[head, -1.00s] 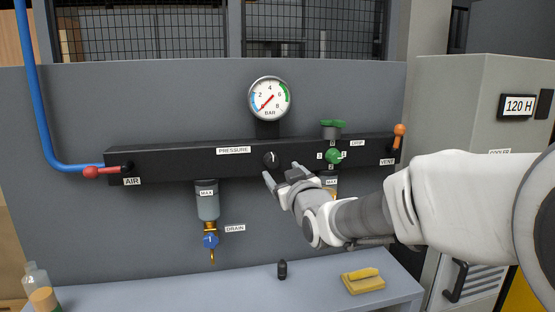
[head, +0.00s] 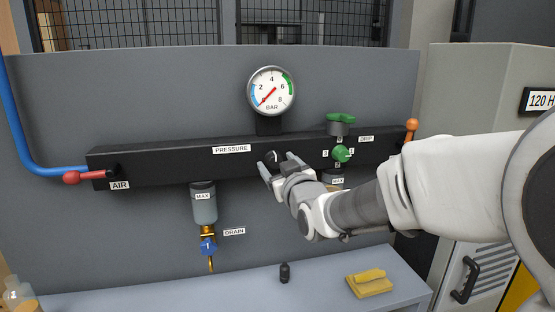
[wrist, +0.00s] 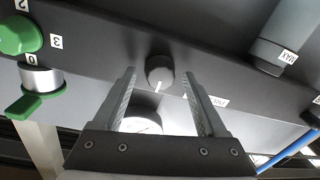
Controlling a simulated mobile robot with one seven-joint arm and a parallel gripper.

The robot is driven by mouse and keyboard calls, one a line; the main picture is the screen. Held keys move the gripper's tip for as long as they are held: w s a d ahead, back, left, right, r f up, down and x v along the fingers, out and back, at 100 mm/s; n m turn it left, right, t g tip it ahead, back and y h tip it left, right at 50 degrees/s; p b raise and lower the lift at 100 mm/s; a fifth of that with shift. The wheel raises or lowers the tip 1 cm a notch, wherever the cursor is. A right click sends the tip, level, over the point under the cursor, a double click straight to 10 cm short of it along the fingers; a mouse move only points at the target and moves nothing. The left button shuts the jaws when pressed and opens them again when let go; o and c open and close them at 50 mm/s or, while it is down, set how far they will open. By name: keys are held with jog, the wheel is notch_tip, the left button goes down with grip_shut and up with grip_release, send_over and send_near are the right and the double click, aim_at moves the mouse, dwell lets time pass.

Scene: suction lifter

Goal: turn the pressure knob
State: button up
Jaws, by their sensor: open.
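The black pressure knob (head: 271,156) sits on the front of the dark manifold bar, right of the PRESSURE label (head: 231,149). In the wrist view, the knob (wrist: 160,71) shows a white pointer mark and lies between my fingertips, with a gap on each side. My gripper (head: 276,160) is open and empty, its fingers at the knob; in the wrist view (wrist: 159,73) its fingers flank the knob. I cannot tell how far the tips reach along it. The gauge (head: 271,91) above has its red needle pointing lower left, toward the low end.
A green valve knob (head: 341,154) and green-topped lubricator (head: 339,120) are close right of my gripper. A red AIR handle (head: 72,177) and blue hose are left. A bowl with a blue drain knob (head: 208,246) hangs below.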

jog(key=shift+w, duration=0.15)
grip_shut()
dwell(0.4)
